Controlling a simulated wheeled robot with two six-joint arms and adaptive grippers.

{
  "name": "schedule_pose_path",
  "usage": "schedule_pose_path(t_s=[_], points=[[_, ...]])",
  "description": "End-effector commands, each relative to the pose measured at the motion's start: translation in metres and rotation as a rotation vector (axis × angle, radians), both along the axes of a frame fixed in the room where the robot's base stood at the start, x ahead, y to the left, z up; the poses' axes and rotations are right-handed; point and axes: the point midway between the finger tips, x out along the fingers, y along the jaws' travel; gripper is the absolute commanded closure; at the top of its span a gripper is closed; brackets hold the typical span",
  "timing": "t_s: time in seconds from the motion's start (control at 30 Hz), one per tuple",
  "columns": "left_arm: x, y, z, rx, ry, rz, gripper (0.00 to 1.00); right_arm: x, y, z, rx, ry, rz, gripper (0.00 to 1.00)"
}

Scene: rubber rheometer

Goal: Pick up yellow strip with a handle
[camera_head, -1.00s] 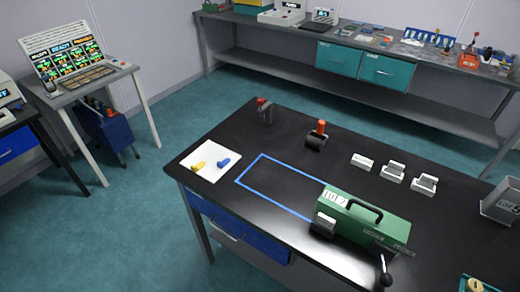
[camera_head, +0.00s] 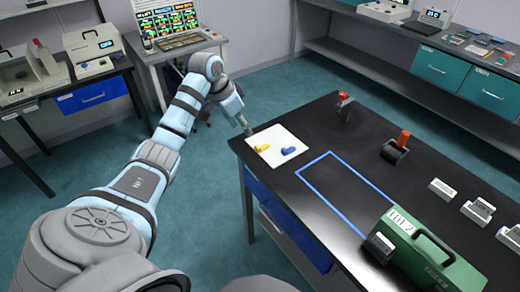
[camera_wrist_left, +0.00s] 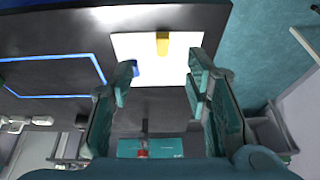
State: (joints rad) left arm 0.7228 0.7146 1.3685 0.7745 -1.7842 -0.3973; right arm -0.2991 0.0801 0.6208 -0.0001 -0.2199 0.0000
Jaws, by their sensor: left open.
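The yellow strip with a handle (camera_head: 262,148) lies on a white square sheet (camera_head: 278,135) at the left corner of the black table (camera_head: 375,128). A blue piece (camera_head: 289,150) lies beside it on the same sheet. My left gripper (camera_head: 246,130) is beside the sheet's left edge in the head view, apart from the strip. In the left wrist view my left gripper (camera_wrist_left: 160,76) has its two fingers spread, with nothing between them. The yellow strip (camera_wrist_left: 162,44) shows beyond the fingertips, near the middle. My right gripper is not in view.
A green machine with a handle (camera_head: 425,245) stands on the table's near right part. A blue outlined rectangle (camera_head: 340,190) is empty. A red-topped clamp (camera_head: 345,105), a roller with an orange handle (camera_head: 397,148) and several white blocks stand farther back and right.

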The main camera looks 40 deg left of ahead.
Motion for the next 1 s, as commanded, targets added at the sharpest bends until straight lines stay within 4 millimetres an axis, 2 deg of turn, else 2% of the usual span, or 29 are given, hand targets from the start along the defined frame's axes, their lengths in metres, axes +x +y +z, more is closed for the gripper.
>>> schedule_pose_path(t_s=[0.03, 0.1, 0.3, 0.53, 0.7, 0.8, 0.97, 1.0], points=[[0.002, 0.005, 0.007, -0.011, -0.007, 0.003, 0.57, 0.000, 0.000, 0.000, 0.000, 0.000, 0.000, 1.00], [0.007, 0.005, 0.003, -0.021, -0.010, 0.002, 0.57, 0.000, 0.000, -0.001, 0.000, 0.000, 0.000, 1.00], [0.025, -0.001, -0.048, -0.023, -0.009, 0.004, 0.57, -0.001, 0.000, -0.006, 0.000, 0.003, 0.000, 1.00], [0.037, -0.004, -0.081, -0.021, -0.009, 0.005, 0.57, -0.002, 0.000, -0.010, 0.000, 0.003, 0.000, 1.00], [0.046, -0.009, -0.114, -0.021, -0.009, 0.005, 0.57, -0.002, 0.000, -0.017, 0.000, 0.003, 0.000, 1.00], [0.049, -0.009, -0.123, -0.018, -0.009, 0.006, 0.57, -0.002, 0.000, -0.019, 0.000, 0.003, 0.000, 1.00], [0.050, -0.009, -0.122, -0.016, -0.011, 0.004, 0.57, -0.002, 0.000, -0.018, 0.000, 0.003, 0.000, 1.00], [0.050, -0.009, -0.122, -0.016, -0.011, 0.004, 0.60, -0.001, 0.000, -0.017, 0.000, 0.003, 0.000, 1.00]])
